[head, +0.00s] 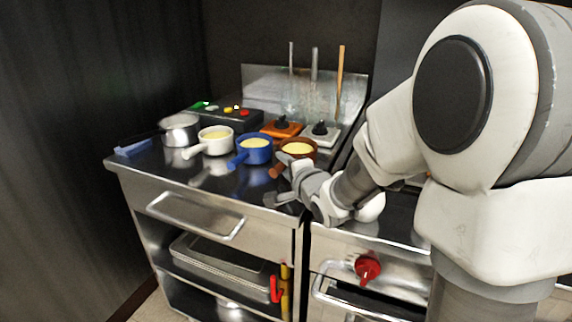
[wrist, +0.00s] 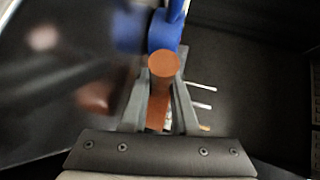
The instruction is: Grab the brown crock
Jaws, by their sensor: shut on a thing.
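The brown crock (head: 299,150) is a round pot with pale yellow contents and a stubby brown handle. It is upright on the metal counter in the head view, to the right of the blue crock. My gripper (head: 284,164) reaches it from the front right. In the wrist view the brown handle (wrist: 164,66) lies between the two fingers of my gripper (wrist: 160,95), which are shut on it. The crock's bowl is not clearly seen in the wrist view.
A blue crock (head: 255,150) stands close on the left, and its handle (wrist: 165,30) shows in the wrist view. Further left are a white crock (head: 216,140) and a metal pot (head: 180,129). Scales (head: 320,133) and a splash panel stand behind.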

